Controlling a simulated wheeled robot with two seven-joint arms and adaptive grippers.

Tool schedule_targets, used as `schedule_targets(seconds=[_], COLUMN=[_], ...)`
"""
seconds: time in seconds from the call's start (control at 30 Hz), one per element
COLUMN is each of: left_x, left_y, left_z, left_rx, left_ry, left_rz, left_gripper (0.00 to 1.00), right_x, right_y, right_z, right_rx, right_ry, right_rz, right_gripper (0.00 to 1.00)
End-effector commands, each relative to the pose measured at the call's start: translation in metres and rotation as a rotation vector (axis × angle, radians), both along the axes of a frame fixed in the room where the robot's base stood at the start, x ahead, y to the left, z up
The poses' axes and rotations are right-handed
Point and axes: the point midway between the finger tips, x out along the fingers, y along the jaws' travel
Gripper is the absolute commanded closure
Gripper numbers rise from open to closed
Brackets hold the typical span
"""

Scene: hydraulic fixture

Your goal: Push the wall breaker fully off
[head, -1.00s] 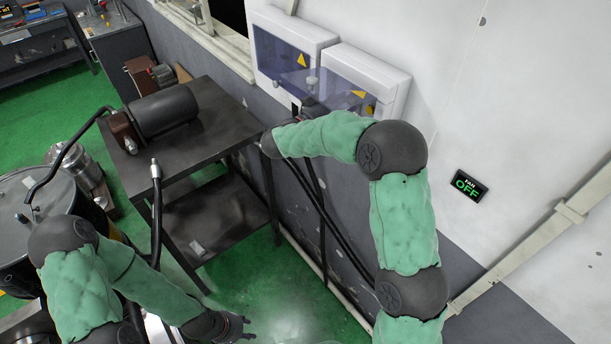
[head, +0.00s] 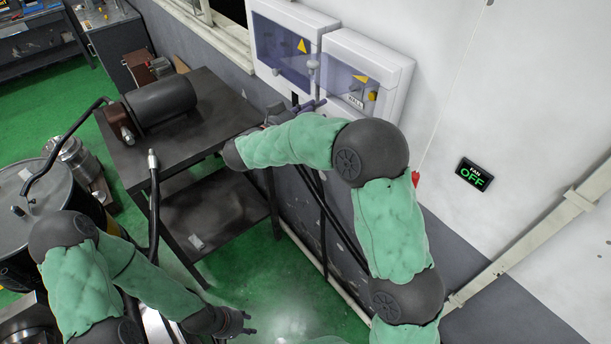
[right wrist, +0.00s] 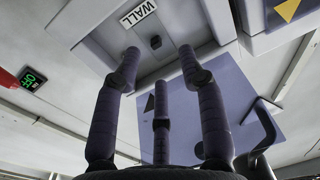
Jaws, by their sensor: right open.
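In the right wrist view, the fingers of my open right gripper (right wrist: 159,58) point at the box on either side of the switch. Contact cannot be told. In the head view this gripper (head: 312,106) is just below the boxes, partly behind its arm. A tinted clear cover (right wrist: 205,115) shows beyond the fingers. My left gripper (head: 246,323) is low, empty, with fingers apart.
A second breaker box (head: 314,18) adjoins on the left. A dark metal table (head: 215,105) with a motor-like cylinder (head: 162,108) stands below left. A FAN OFF sign (head: 474,175) is on the wall at right. A red part (head: 415,178) shows beside my right arm.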

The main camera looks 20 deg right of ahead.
Motion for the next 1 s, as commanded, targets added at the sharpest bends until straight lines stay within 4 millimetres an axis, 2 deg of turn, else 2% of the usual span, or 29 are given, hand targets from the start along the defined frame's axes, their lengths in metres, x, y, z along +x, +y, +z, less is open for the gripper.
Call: schedule_targets(seconds=[0.03,0.5,1.0], left_x=[0.000,0.000,0.000], left_y=[0.000,0.000,0.000], left_z=[-0.007,-0.040,-0.073], left_rx=[0.000,0.000,0.000], left_ry=[0.000,0.000,0.000], left_rz=[0.000,0.000,0.000], left_gripper=[0.60,0.60,0.60], right_x=[0.002,0.025,0.039], right_y=[-0.001,-0.002,0.000], right_z=[-0.012,-0.089,-0.172], right_rx=[-0.001,0.012,0.050], right_ry=[0.004,0.024,0.070], right_rz=[0.014,0.163,0.311], right_gripper=[0.59,0.59,0.59])
